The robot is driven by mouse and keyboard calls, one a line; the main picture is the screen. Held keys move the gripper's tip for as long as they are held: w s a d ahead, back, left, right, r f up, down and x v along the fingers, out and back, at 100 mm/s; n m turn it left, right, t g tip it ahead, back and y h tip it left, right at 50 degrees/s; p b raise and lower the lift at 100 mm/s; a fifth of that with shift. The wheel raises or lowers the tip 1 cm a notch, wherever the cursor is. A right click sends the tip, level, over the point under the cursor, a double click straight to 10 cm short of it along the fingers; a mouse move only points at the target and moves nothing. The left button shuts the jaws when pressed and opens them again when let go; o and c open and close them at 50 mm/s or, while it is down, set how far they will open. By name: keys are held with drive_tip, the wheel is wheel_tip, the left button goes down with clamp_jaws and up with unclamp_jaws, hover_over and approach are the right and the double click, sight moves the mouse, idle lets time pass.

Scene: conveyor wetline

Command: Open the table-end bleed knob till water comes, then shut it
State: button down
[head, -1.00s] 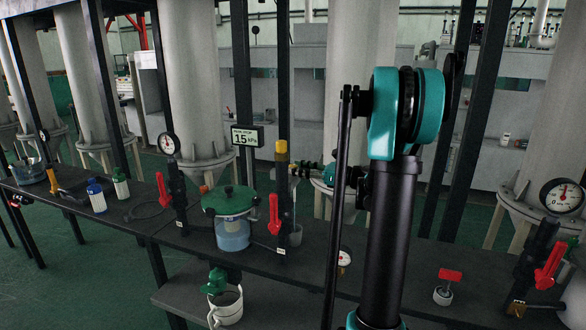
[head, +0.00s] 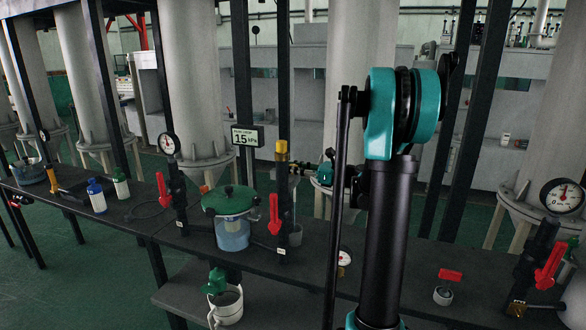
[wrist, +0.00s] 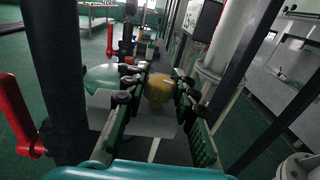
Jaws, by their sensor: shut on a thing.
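A small grey cup (head: 296,236) stands on the table by the foot of the post. I see no running water; the outlet is too small to make out.
Red levers (head: 274,214) and a green-lidded jar (head: 230,218) stand close by. A display (head: 245,137) reads 15 kPa. A red block (head: 450,275) and a small cup (head: 443,296) are on the right of the table. Dark uprights flank my arm.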

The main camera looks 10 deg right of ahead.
drive_tip(key=shift+t, duration=0.3)
drive_tip(key=m+t+h, duration=0.5)
drive_tip(key=h, duration=0.1)
drive_tip(key=shift+a, duration=0.1)
drive_tip(key=shift+m+t+h, duration=1.1)
drive_tip(key=shift+m+h, duration=0.8)
drive_tip(key=shift+h, duration=0.6)
drive_tip(key=c, duration=1.2)
unclamp_jaws()
drive_tip(key=shift+r, duration=5)
